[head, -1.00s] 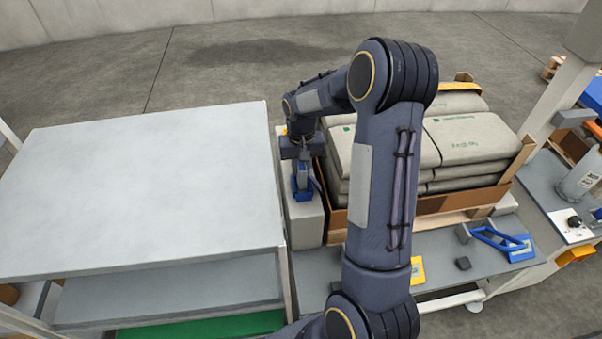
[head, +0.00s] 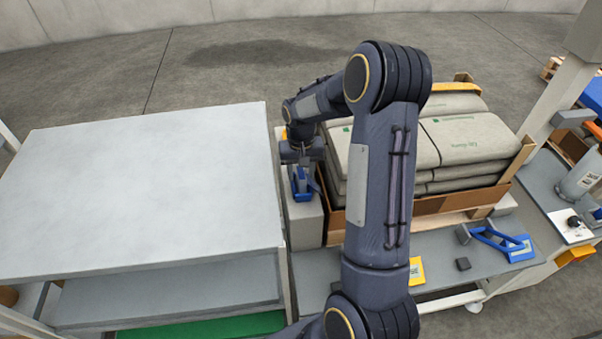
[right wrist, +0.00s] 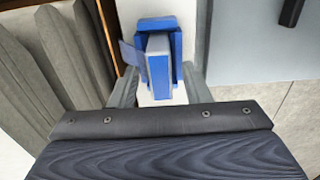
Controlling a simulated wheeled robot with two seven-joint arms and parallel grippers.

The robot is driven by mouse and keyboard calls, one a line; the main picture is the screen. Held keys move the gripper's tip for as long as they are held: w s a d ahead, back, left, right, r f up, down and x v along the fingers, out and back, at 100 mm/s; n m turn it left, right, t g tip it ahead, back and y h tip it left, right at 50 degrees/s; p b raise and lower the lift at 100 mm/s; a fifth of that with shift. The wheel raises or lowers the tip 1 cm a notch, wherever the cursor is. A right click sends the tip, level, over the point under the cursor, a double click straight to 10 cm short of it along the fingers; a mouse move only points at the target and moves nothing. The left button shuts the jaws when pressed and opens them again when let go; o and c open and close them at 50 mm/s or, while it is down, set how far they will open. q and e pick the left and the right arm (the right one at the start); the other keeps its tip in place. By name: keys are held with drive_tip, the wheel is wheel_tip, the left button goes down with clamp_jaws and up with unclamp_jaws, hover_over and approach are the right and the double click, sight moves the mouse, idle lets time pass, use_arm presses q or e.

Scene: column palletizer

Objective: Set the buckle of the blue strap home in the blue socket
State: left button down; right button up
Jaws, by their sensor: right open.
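My right gripper (head: 303,168) is above the grey block at the left end of the pallet. In the right wrist view its open fingers (right wrist: 159,80) stand on either side of a blue block with a grey face, which looks like the buckle (right wrist: 157,68). The buckle sits at or in the blue socket (right wrist: 158,23); I cannot tell how deep it is. A blue flap, probably the strap (right wrist: 132,62), shows at its left. In the head view the blue parts (head: 302,193) show just below the gripper. My left gripper is out of view.
Grey sacks (head: 466,138) lie stacked in a brown-walled crate (head: 440,205) right of the gripper. An empty grey table (head: 140,190) stands at left. A blue handle (head: 497,238) lies on the front bench (head: 440,265). My right arm covers part of the sacks and bench.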

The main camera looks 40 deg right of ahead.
sight(301, 173)
wheel_tip(301, 173, up, 10)
drive_tip(key=r, duration=0.1)
drive_tip(key=s+a+r+n+t+y, duration=0.2)
drive_tip(key=s+a+r+t, duration=0.1)
drive_tip(key=s+a+r, duration=0.55)
drive_tip(key=s+a+f+t, duration=0.1)
drive_tip(key=s+a, duration=0.2)
drive_tip(key=s, duration=0.1)
drive_tip(key=s+a+f+n+y, duration=0.1)
drive_tip(key=s+a, duration=0.2)
drive_tip(key=s, duration=0.2)
drive_tip(key=s+a+n+t, duration=0.1)
drive_tip(key=s+a, duration=0.2)
drive_tip(key=s, duration=0.2)
drive_tip(key=shift+a+f+t+y+p, duration=0.3)
drive_tip(key=shift+f+y, duration=0.1)
